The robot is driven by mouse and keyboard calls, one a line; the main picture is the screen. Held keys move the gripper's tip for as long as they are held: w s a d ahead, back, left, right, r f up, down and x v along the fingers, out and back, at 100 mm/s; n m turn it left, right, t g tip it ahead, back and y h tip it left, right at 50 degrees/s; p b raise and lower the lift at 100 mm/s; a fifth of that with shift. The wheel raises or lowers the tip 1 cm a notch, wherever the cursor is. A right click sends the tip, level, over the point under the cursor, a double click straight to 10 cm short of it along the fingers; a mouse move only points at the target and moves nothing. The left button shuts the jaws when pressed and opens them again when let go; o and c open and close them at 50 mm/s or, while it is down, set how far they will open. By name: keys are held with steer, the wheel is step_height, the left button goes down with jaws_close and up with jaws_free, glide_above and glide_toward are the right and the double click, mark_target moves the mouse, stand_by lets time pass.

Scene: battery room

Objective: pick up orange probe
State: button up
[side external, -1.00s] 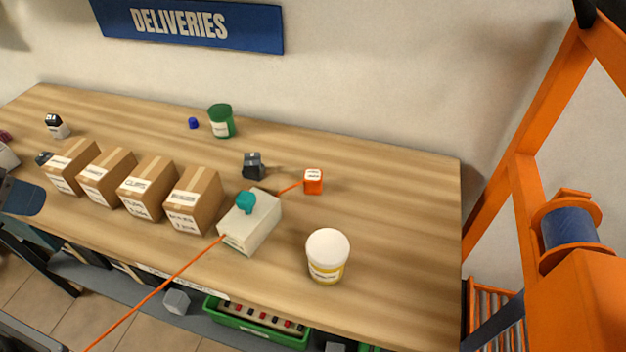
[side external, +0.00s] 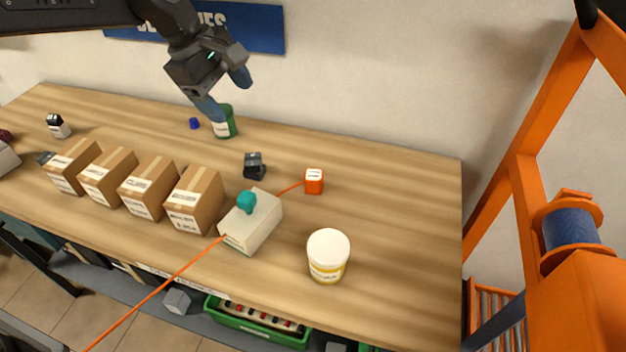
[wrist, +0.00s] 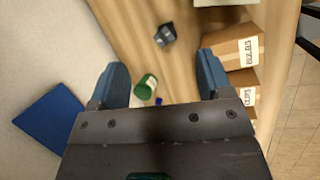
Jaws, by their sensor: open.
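The orange probe (side external: 314,182) is a small orange block with a white label on top, standing on the wooden bench right of centre in the side view. An orange cable (side external: 180,270) appears to run from it, past the cream box (side external: 262,226), and off the bench's front edge. My gripper (side external: 225,92) is open and empty, high above the back of the bench, left of the probe and well away from it. In the wrist view, the open fingers (wrist: 162,80) frame a green tub (wrist: 146,88). The probe does not show there.
The green tub (side external: 226,128) and a small blue cap (side external: 194,123) stand at the back. A dark block (side external: 254,165) lies left of the probe. Several cardboard boxes (side external: 196,200) line the front left. A white-lidded tub (side external: 328,255) stands in front. The bench right of the probe is clear.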

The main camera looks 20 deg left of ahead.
steer(key=w+d+f+n+g, duration=0.1)
steer(key=w+d+f+n, duration=0.4)
steer(key=d+f, duration=0.25)
glide_above(311, 174)
steer(key=a, duration=0.2)
steer(key=shift+h, duration=0.4)
step_height(311, 174, down, 8)
steer(key=shift+s, duration=0.15)
steer(key=shift+s+x, duration=0.15)
steer(key=shift+x, duration=1.3)
steer(key=shift+s+x, duration=0.15)
steer(key=shift+x, duration=1.3)
steer(key=shift+w+a+f, duration=0.1)
steer(key=shift+c, duration=0.2)
steer(key=c, duration=1)
